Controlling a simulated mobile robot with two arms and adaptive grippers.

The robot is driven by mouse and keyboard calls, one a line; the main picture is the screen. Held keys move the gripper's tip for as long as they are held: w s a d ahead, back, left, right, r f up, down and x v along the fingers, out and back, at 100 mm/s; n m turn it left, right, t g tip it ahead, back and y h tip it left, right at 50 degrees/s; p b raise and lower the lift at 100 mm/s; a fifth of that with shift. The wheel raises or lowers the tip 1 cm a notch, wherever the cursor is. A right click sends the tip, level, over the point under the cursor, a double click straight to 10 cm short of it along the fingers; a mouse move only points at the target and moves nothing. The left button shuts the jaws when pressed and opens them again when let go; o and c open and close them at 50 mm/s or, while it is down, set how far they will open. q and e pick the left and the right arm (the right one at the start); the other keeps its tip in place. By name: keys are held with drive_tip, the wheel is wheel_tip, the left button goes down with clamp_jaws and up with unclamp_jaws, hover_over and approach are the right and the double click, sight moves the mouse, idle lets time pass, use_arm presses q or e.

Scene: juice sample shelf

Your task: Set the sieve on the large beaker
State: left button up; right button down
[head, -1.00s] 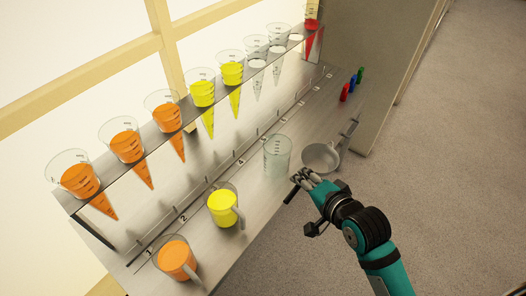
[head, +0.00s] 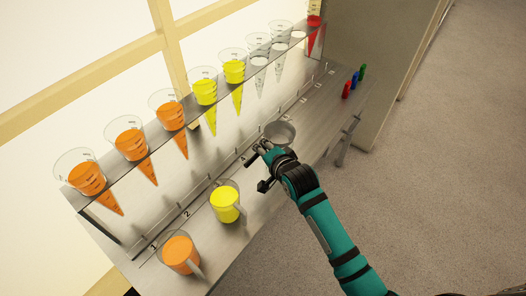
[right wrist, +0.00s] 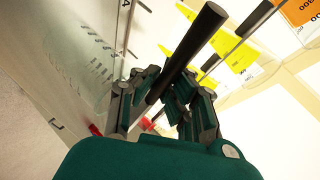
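The metal sieve (head: 280,133) shows in the head view as a grey bowl at the large beaker's place, in or above its mouth; I cannot tell whether it rests on the rim. My right gripper (head: 266,153) is shut on the sieve's black handle, which also shows between the fingers in the right wrist view (right wrist: 190,48). The clear large beaker (right wrist: 75,50) with graduation marks stands left of the fingers in the right wrist view. In the head view the sieve and my right arm mostly hide it. My left gripper is not in view.
A jug of yellow juice (head: 225,204) and a jug of orange juice (head: 180,254) stand on the bench, lower left of my gripper. A raised shelf (head: 142,162) behind holds several cone-shaped beakers. Small red, blue and green items stand at the bench's far right.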

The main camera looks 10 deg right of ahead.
drive_tip(key=shift+s+f, duration=0.1)
drive_tip(key=shift+f, duration=0.8)
drive_tip(key=c, duration=1.5)
unclamp_jaws()
drive_tip(key=shift+d, duration=0.1)
drive_tip(key=v, duration=1.2)
